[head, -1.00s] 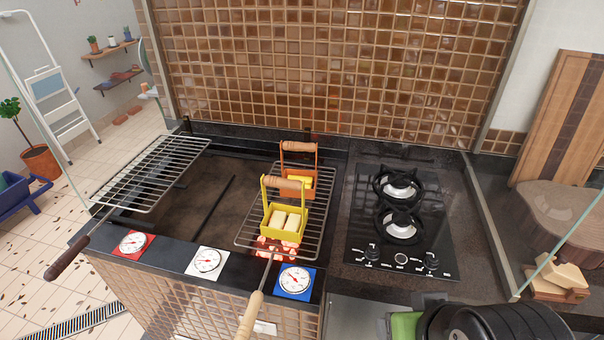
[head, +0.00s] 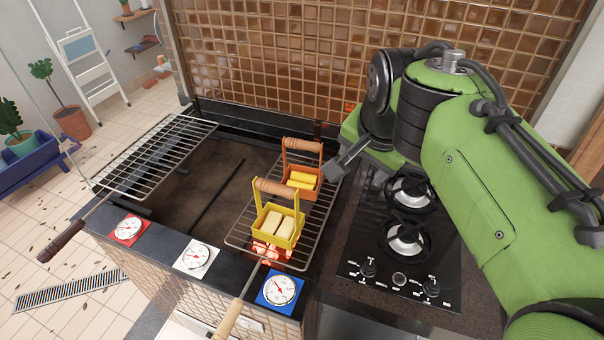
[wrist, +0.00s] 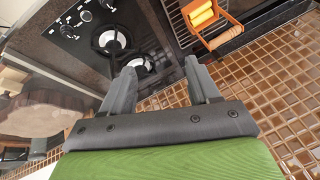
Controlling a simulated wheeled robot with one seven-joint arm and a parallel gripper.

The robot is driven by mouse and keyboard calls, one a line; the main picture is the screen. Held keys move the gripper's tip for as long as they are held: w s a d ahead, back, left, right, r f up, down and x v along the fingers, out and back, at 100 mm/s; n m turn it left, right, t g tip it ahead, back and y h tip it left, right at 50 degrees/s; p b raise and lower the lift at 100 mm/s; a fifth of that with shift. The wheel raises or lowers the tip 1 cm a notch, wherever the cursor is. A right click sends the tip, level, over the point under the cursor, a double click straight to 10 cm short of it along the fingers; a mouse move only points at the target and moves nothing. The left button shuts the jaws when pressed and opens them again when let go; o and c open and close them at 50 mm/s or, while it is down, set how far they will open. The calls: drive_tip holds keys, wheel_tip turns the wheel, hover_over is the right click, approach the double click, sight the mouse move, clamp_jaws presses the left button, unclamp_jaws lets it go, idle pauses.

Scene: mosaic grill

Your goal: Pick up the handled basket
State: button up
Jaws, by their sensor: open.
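Two handled baskets stand upright on the right grill rack (head: 240,232). The yellow basket (head: 287,242) is nearer and holds pale blocks; its wooden handle (head: 276,187) arches above it. The orange basket (head: 313,192) is just behind and holds yellow pieces, with its own wooden handle (head: 303,144). My gripper (head: 338,168) is open and empty, to the right of the orange basket and apart from it. In the wrist view, the open fingers (wrist: 160,78) point toward the hob side, and the orange basket's handle (wrist: 226,37) is at upper right. The yellow basket does not show there.
A gas hob (head: 400,290) with two burners lies right of the grill, below my arm. An empty rack (head: 150,160) sits at left. The tiled wall (head: 300,60) closes the back.

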drive_tip(key=w+a+m+y+p, duration=0.1)
drive_tip(key=w+a+m+p, duration=0.3)
drive_tip(key=w, duration=0.8)
drive_tip(key=m+g+y, duration=0.1)
drive_tip(key=m+y, duration=0.2)
drive_tip(key=m, duration=0.6)
approach(304, 142)
drive_tip(key=p+x, duration=0.2)
drive_tip(key=x, duration=1)
drive_tip(key=shift+r, duration=0.1)
drive_tip(key=shift+s, duration=0.1)
drive_tip(key=shift+f, duration=0.25)
clamp_jaws()
